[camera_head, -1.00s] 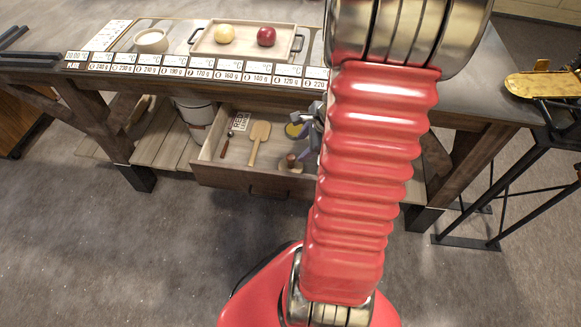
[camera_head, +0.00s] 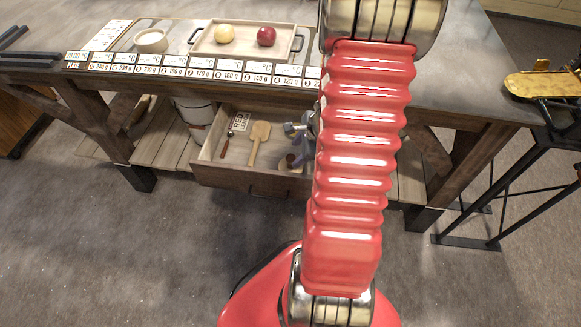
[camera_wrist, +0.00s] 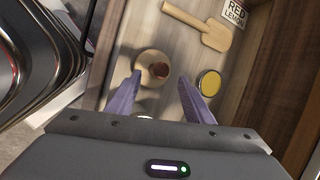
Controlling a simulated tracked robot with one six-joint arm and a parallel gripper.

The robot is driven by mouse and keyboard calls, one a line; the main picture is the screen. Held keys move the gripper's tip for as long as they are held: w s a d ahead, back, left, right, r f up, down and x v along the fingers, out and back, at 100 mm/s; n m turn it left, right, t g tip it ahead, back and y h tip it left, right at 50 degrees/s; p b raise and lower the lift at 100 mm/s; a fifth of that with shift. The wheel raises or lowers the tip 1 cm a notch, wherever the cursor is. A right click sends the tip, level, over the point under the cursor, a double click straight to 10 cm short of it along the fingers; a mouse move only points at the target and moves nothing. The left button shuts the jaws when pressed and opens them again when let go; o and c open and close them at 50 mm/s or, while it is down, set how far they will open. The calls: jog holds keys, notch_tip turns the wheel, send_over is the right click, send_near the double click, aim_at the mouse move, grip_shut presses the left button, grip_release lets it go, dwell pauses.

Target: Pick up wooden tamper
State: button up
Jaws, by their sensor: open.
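The wooden tamper (camera_wrist: 149,64) has a pale round base and a dark brown knob. It stands inside the open drawer (camera_head: 235,177). In the head view the tamper (camera_head: 290,161) is partly covered by my gripper. In the wrist view my gripper (camera_wrist: 160,79) is open, with its two purple fingers spread. The tamper shows between and just beyond the fingertips, and nothing is held. I cannot tell how high the fingertips are above it.
A yellow round tin (camera_wrist: 209,83) lies by the right finger. The tabletop (camera_head: 455,75) overhangs the drawer's back.

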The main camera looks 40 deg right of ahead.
aim_at(292, 158)
jog(key=shift+x, duration=2.5)
jog(key=shift+c, duration=0.5)
grip_shut()
